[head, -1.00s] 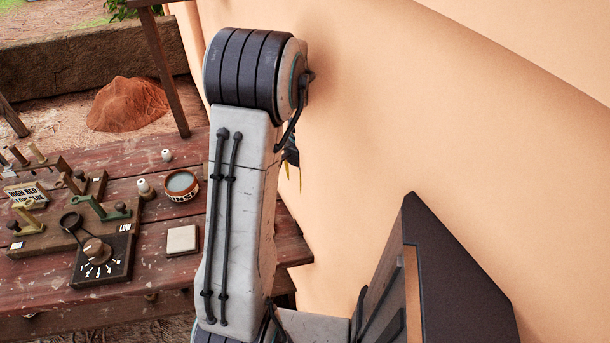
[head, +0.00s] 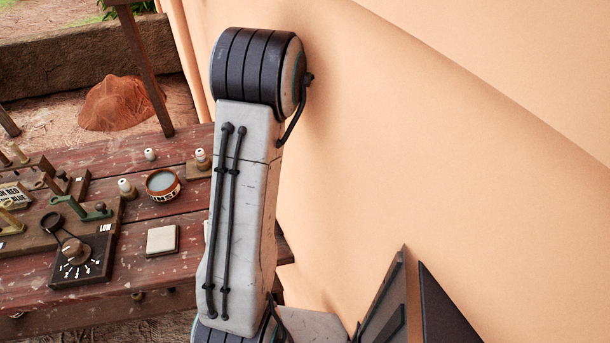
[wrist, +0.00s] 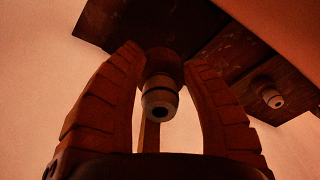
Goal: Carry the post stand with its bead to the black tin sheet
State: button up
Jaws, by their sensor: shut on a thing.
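In the wrist view my gripper (wrist: 165,90) has its two dark fingers on either side of a pale ringed bead (wrist: 160,101) with a dark hole facing the camera. The fingers are shut on the stand behind the bead. A dark flat board (wrist: 120,22) lies beyond it; in this dim light I cannot tell whether it is the stand's base. In the head view my gripper is hidden behind my arm. I cannot make out the black tin sheet for certain.
A red plank table (head: 100,287) stands at left with a black dial box (head: 82,258), a round cup (head: 163,184), a pale square block (head: 162,240) and a small wooden stand with a white knob (head: 202,161). A smooth tan wall (head: 450,150) fills the right.

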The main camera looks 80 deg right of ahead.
jog(key=b, duration=0.6)
send_over(305, 209)
jog(key=shift+d+f, duration=0.1)
jog(key=shift+f, duration=3.95)
jog(key=shift+f+b, duration=0.9)
jog(key=shift+f, duration=0.1)
jog(key=o, duration=1.6)
jog(key=shift+r, duration=0.15)
notch_tip(305, 209, up, 12)
jog(key=shift+f, duration=0.1)
